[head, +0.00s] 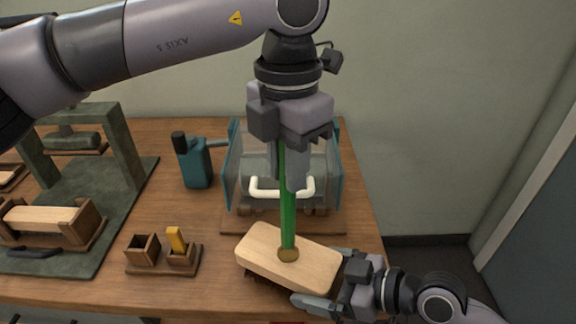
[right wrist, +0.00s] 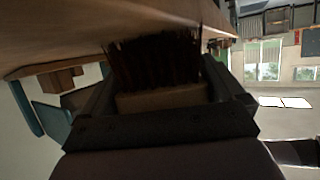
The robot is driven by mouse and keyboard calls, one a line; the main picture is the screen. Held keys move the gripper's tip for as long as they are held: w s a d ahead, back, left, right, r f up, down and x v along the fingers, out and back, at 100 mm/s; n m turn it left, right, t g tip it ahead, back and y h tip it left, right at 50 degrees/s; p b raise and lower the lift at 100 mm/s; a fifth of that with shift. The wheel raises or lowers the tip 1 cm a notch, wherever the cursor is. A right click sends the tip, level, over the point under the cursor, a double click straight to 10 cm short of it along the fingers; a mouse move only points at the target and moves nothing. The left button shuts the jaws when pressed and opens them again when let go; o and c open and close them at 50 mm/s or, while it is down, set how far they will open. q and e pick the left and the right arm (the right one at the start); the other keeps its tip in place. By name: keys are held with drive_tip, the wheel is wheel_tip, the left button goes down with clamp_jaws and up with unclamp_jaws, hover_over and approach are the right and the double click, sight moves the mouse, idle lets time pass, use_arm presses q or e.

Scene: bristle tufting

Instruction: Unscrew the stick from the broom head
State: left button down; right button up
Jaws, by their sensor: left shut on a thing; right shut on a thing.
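The broom head (head: 275,252) is a pale wooden block with dark bristles (right wrist: 155,62) on its underside, at the table's front right. The green stick (head: 287,205) stands upright from a brown socket (head: 288,254) in the block's top. My right gripper (head: 325,278) comes in from the right and is shut on the right end of the broom head. In the right wrist view the block (right wrist: 160,98) lies between its fingers.
Behind the stick stands a clear-sided teal fixture (head: 232,165) with a white handle (head: 265,193). A teal bottle-like tool (head: 195,163), a small wooden holder (head: 165,262) with a yellow piece, and a dark green press stand (head: 125,150) are to the left. The table's right edge is close.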

use_arm(q)
drive_tip(key=shift+r, duration=2)
use_arm(e)
drive_tip(key=o, duration=1.7)
drive_tip(key=shift+d, duration=0.1)
use_arm(q)
drive_tip(key=shift+s+f+b, duration=0.1)
drive_tip(key=shift+f+b, duration=0.75)
drive_tip(key=shift+f, duration=0.05)
use_arm(e)
drive_tip(key=v, duration=1.1)
drive_tip(key=shift+s+d, duration=0.25)
drive_tip(key=shift+s, duration=0.15)
